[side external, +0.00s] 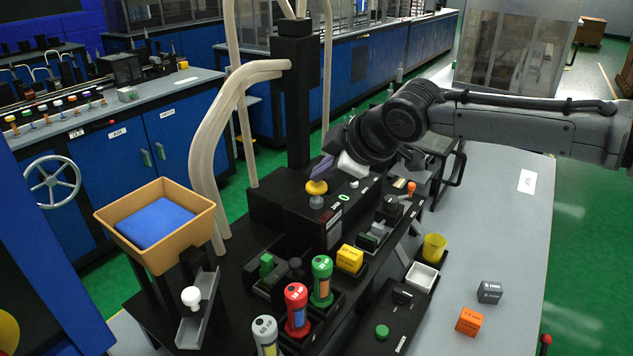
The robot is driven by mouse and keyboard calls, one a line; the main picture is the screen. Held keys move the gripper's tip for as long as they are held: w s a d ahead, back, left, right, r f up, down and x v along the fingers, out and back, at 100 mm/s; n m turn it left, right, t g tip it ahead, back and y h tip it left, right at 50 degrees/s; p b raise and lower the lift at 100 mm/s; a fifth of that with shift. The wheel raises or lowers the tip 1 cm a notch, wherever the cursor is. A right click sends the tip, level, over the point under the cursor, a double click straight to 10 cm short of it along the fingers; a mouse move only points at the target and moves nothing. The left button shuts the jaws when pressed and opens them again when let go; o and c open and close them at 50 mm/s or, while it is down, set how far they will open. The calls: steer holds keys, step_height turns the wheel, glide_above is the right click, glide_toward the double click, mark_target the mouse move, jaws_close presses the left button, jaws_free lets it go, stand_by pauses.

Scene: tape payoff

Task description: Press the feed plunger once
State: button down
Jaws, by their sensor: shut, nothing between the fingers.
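A yellow round knob (316,188) stands upright on the black machine housing; it looks like the feed plunger, though no label on it can be read. My gripper (323,168) comes in from the right, tilted down to the left, with its fingers shut and empty. The purple-grey fingertips are just above the knob; I cannot tell whether they touch it. A white part shows at my gripper's near side.
Red (297,308) and green (321,281) cylinders stand in front, beside a yellow block (349,259). A tan bin (158,228) stands at the left. A black post (296,100) rises behind. Orange (469,321) and grey (489,292) cubes lie on the open right table.

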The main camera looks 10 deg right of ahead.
mark_target(323, 186)
steer(key=shift+f, duration=1.25)
stand_by(0.8)
steer(key=shift+r, duration=1.85)
steer(key=shift+r, duration=2.55)
